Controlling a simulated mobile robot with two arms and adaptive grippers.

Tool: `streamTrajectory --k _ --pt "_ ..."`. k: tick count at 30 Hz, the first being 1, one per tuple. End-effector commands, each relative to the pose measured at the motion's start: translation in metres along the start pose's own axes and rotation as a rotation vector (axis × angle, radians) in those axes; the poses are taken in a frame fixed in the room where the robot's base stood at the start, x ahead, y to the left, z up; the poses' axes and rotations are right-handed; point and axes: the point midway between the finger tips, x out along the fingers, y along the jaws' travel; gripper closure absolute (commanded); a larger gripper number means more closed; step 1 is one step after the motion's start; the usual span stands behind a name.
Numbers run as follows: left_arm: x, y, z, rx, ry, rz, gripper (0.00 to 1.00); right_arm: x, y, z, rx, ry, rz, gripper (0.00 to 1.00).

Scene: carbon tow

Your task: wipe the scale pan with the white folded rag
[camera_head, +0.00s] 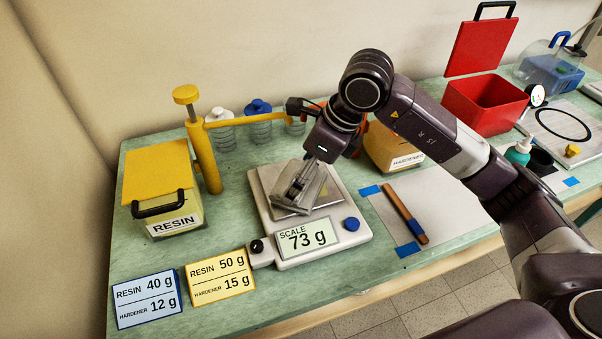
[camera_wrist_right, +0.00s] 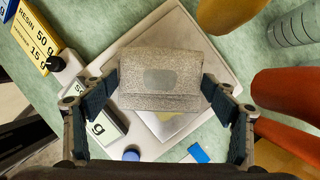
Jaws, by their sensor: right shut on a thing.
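The scale (camera_head: 350,243) stands mid-table and its display reads 73 g. Its square metal pan (camera_head: 327,199) is partly hidden by my right gripper (camera_head: 294,190) and the rag. The folded rag (camera_head: 287,209) lies over the pan; in the right wrist view the rag (camera_wrist_right: 160,62) looks light grey and speckled, with a darker rounded patch. My right gripper (camera_wrist_right: 162,92) is shut on the rag, a finger at each side. A yellowish patch shows on the pan (camera_wrist_right: 172,126) beside the rag. I cannot tell whether the rag touches the pan. My left gripper is out of view.
A yellow RESIN container (camera_head: 160,180) and yellow pump (camera_head: 205,155) stand left. Two ratio cards (camera_head: 150,298) lie in front. A hardener container (camera_head: 392,150) stands behind right. A brown-handled tool (camera_head: 404,213) lies on a white sheet. A red box (camera_head: 488,105) stands farther right.

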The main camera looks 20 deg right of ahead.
Motion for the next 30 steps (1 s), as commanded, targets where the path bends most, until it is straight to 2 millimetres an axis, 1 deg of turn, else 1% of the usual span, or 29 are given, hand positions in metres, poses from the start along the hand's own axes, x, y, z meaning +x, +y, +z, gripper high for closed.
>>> streamTrajectory --k 8,18,26,30 --pt "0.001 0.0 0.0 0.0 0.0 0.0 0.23 0.001 -0.001 -0.002 0.001 0.001 0.0 0.44" --pt "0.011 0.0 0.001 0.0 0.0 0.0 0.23 -0.003 -0.016 -0.018 0.001 0.003 -0.001 0.44" --pt "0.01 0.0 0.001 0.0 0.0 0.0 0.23 -0.004 -0.016 -0.019 0.0 0.006 0.0 0.44" --pt "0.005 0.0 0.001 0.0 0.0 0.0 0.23 -0.01 -0.016 -0.017 0.0 0.006 0.0 0.44"
